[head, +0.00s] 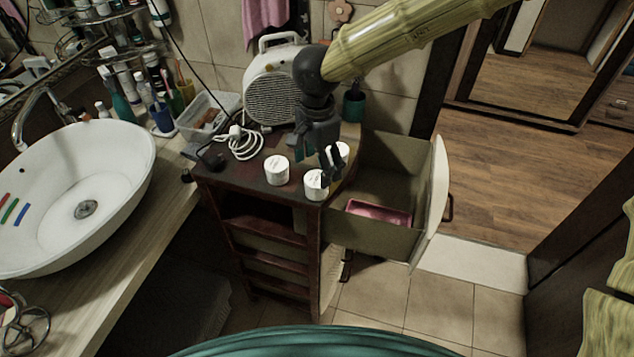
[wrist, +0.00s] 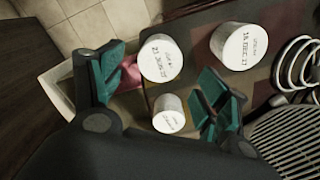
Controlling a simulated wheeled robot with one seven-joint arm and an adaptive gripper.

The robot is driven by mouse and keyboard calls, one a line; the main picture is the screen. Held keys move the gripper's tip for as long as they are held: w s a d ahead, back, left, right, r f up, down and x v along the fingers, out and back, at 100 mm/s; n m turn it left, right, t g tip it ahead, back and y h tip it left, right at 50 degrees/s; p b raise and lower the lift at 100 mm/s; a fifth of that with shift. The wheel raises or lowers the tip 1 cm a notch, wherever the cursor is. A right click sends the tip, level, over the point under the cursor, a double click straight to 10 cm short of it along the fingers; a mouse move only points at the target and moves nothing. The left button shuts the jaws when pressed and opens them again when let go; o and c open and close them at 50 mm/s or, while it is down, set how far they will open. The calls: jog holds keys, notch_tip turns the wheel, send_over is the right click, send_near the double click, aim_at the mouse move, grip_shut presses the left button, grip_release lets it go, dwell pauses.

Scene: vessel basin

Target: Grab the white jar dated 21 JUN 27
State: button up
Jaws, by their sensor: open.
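Three white jars stand upright on the dark cabinet top. The jar whose lid reads 21 JUN 27 (wrist: 162,58) is the front one in the head view (head: 315,186). A second jar (wrist: 238,45), marked 14 DEC 27, stands left of it in the head view (head: 277,170). The third jar (wrist: 168,116) is behind, partly hidden by my gripper in the head view; its print is too small to read. My gripper (head: 331,165) is open and empty above the jars. In the wrist view its fingers (wrist: 160,88) lie either side of the dated jar and third jar.
An open drawer (head: 385,235) with a pink tray (head: 378,212) lies right of the cabinet. A white fan heater (head: 272,88), a coiled white cable (head: 243,143) and a teal dispenser (head: 354,104) stand behind the jars. A sink (head: 75,190) is at left.

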aim_at(317, 178)
jog(key=shift+s+f+p, duration=0.15)
jog(key=shift+f+p, duration=0.65)
jog(key=shift+f, duration=1.85)
jog(key=c, duration=1.1)
